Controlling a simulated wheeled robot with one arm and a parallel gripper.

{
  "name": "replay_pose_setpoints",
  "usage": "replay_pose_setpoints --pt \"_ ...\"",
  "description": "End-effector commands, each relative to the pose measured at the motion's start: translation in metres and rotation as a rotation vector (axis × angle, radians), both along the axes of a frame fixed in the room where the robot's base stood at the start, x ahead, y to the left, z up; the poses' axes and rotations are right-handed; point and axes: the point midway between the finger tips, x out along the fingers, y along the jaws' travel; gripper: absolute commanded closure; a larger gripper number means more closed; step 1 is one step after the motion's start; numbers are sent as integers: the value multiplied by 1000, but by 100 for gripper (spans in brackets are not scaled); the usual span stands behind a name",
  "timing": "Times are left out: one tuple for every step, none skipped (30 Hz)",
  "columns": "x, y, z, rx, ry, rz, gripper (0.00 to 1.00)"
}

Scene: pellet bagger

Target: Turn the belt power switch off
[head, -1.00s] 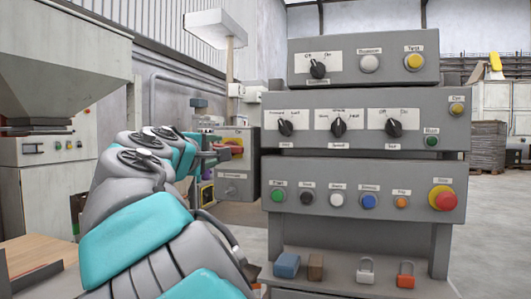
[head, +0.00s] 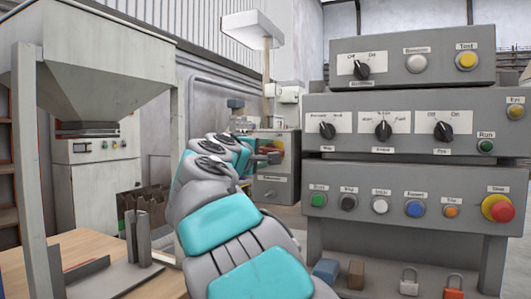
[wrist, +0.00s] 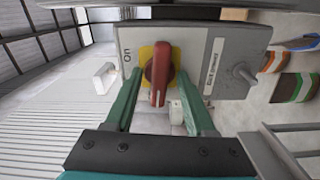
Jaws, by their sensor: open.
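The belt power switch is a red rotary handle (wrist: 160,74) on a yellow plate, on the face of a grey box (wrist: 225,80). In the wrist view the handle lies along the picture's vertical, and an "On" label stands to its left. My gripper (wrist: 157,82) is open, with one green finger on each side of the handle. Whether the fingers touch it I cannot tell. In the head view the grey box (head: 276,185) stands beyond my arm, and my gripper (head: 268,157) is in front of it, small and partly hidden.
A large grey control panel (head: 405,160) with knobs and buttons stands to the right of my arm. A hopper (head: 105,70) and a wooden table (head: 90,245) are at the left. Padlocks (head: 409,282) and small blocks (head: 327,270) lie below the panel.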

Motion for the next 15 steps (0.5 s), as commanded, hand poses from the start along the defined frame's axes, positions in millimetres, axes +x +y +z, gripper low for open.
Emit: replay_pose_setpoints --pt "0 0 0 0 0 0 45" --pt "0 0 0 0 0 0 45" --pt "0 0 0 0 0 0 45" --pt "0 0 0 0 0 0 45" --pt "0 0 0 0 0 0 47" --pt "0 0 0 0 0 0 52" --pt "0 0 0 0 0 0 55" --pt "0 0 0 0 0 0 58" --pt "0 0 0 0 0 0 63" --pt "0 0 0 0 0 0 66" --pt "0 0 0 0 0 0 70" --pt "0 0 0 0 0 0 74" --pt "0 0 0 0 0 0 78" --pt "0 0 0 0 0 0 81" --pt "0 0 0 0 0 0 86"
